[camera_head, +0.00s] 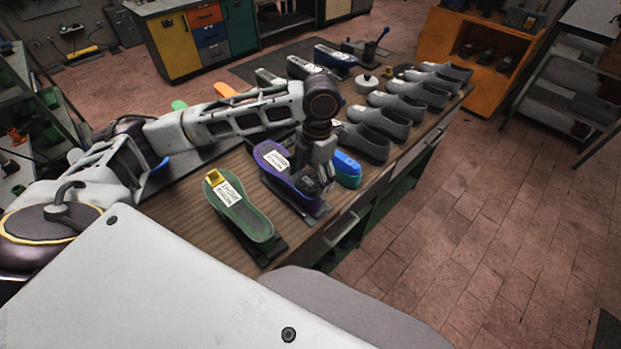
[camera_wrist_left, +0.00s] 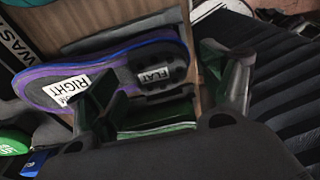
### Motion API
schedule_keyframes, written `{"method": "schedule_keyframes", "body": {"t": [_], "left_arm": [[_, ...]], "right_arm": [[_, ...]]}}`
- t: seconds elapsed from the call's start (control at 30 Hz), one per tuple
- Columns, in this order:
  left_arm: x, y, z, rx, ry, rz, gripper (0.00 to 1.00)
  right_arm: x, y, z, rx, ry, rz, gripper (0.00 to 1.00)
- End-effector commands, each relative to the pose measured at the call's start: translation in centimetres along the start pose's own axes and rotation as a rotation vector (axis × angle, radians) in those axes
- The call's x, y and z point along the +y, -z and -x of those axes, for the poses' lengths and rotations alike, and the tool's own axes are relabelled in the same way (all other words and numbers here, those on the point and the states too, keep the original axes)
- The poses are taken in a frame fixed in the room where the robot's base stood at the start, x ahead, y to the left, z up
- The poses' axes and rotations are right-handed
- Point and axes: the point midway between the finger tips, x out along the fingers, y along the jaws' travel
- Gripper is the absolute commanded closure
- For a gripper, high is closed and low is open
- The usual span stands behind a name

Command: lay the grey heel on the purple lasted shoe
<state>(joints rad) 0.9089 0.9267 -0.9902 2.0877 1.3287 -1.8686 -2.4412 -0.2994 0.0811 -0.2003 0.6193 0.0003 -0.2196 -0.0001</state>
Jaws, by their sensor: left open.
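The purple lasted shoe (camera_head: 270,158) lies sole up on a dark stand on the bench, with a white label. In the left wrist view its purple-edged sole (camera_wrist_left: 42,88) shows a label reading RIGHT. A dark grey heel (camera_wrist_left: 152,72) marked FLAT appears to lie on the sole's heel end; full contact cannot be told. My left gripper (camera_head: 315,184) is over that heel end, largely hiding it in the head view. Its fingers are apart, with the heel showing between and beyond them in the wrist view. My right gripper is not in view.
Several grey shoes (camera_head: 383,120) line the bench's right edge.

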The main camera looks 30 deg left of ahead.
Motion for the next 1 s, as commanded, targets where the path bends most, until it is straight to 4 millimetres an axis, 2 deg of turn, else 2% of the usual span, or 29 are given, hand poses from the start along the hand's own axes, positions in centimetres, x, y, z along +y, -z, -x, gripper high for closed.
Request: {"method": "schedule_keyframes", "body": {"t": [0.57, 1.0], "left_arm": [[0.0, 0.0, 8.2, -0.003, -0.001, -0.001, 0.19], [0.0, 0.0, 10.3, -0.001, -0.001, 0.000, 0.19]], "right_arm": [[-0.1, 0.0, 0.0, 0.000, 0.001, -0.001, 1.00], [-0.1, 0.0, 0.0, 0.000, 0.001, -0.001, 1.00]]}}
